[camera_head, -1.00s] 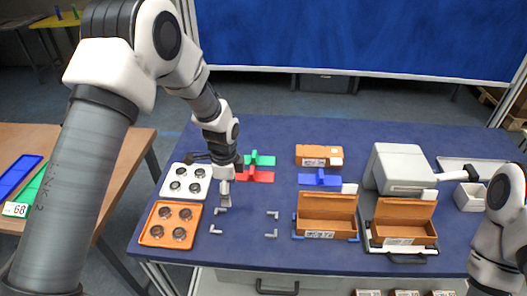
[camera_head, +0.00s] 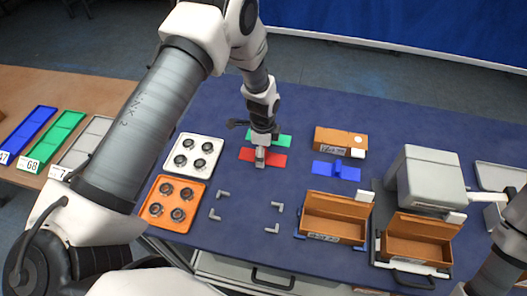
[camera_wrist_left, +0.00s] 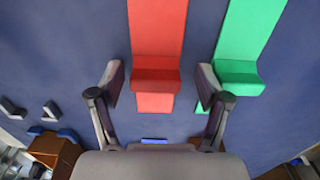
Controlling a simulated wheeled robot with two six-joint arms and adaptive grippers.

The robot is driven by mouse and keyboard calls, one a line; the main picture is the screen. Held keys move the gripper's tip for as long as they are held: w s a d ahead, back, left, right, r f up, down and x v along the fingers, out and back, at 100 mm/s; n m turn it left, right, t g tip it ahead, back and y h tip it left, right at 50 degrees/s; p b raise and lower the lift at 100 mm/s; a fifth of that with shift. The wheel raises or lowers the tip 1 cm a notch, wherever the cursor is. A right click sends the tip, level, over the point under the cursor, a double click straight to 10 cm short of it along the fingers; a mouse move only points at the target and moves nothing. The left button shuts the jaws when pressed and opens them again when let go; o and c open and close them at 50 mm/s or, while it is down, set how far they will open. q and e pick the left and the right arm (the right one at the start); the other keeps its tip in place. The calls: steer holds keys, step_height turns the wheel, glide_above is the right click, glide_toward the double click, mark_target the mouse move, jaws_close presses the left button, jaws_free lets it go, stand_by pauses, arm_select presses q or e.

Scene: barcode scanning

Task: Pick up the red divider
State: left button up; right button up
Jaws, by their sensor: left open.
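The red divider (camera_head: 275,160) lies on the blue table, partly hidden by my left arm in the head view. In the left wrist view the red divider (camera_wrist_left: 157,30) runs between my fingers, its raised crosspiece below the fingertips. My left gripper (camera_wrist_left: 160,72) is open and empty, with one finger on each side of the red divider. In the head view my left gripper (camera_head: 260,158) is above the red divider. I cannot tell its exact height or whether it touches.
A green divider (camera_wrist_left: 245,40) lies close beside the red one, and the right finger overlaps its edge in the wrist view. A blue divider (camera_head: 345,173) lies to the right. A white tray (camera_head: 178,145) and an orange tray (camera_head: 160,218) are at the left. An open orange box (camera_head: 315,228) stands front right.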

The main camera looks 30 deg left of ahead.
arm_select(q)
steer(key=shift+s+r, duration=0.15)
steer(key=shift+c, duration=0.7)
steer(key=shift+s+r, duration=0.1)
steer(key=shift+s, duration=0.1)
steer(key=c, duration=0.9)
steer(key=shift+w, duration=0.1)
arm_select(e)
steer(key=shift+s, duration=0.25)
arm_select(q)
steer(key=shift+r, duration=0.15)
steer(key=shift+c, duration=0.2)
step_height(320, 180, up, 10)
steer(key=b, duration=0.3)
steer(key=shift+d+f, duration=0.1)
steer(key=shift+f, duration=0.1)
steer(key=shift+w, duration=0.1)
arm_select(e)
step_height(320, 180, down, 3)
steer(key=shift+r, duration=0.1)
